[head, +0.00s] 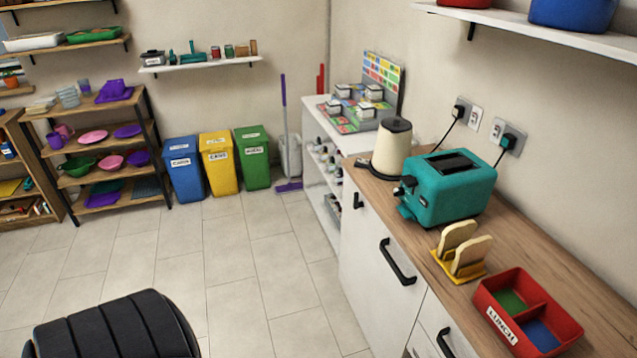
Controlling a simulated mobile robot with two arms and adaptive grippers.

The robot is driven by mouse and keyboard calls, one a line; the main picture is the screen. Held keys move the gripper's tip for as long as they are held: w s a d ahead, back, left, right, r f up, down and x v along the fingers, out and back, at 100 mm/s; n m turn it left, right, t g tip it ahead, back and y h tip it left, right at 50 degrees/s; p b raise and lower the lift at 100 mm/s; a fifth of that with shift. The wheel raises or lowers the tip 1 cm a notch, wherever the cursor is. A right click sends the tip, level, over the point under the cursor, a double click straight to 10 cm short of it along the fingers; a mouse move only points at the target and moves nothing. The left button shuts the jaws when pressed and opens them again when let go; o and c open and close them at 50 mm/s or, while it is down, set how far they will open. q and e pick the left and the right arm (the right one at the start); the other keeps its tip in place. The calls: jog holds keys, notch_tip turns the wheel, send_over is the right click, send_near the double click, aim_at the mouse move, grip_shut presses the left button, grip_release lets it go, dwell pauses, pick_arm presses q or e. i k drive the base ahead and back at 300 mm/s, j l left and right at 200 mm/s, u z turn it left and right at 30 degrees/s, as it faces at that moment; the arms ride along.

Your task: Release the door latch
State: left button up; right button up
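A white cabinet door (365,262) is below the wooden counter, in the middle right of the head view. It looks closed. A black bar handle (397,262) is fixed on it, slanting down to the right. A small black fitting (358,200) sits near the door's upper left edge; it may be the latch, but it is too small to tell its position. Neither of my grippers is in view.
On the wooden counter (565,290) stand a teal toaster (455,190), a cream kettle (392,148), a yellow rack (450,268) with bread slices, and a red lunch box (490,300). A dark ribbed shape (115,325) fills the lower left. The tiled floor (255,270) before the door is clear.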

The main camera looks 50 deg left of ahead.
aim_at(356, 204)
jog(key=u, duration=1.2)
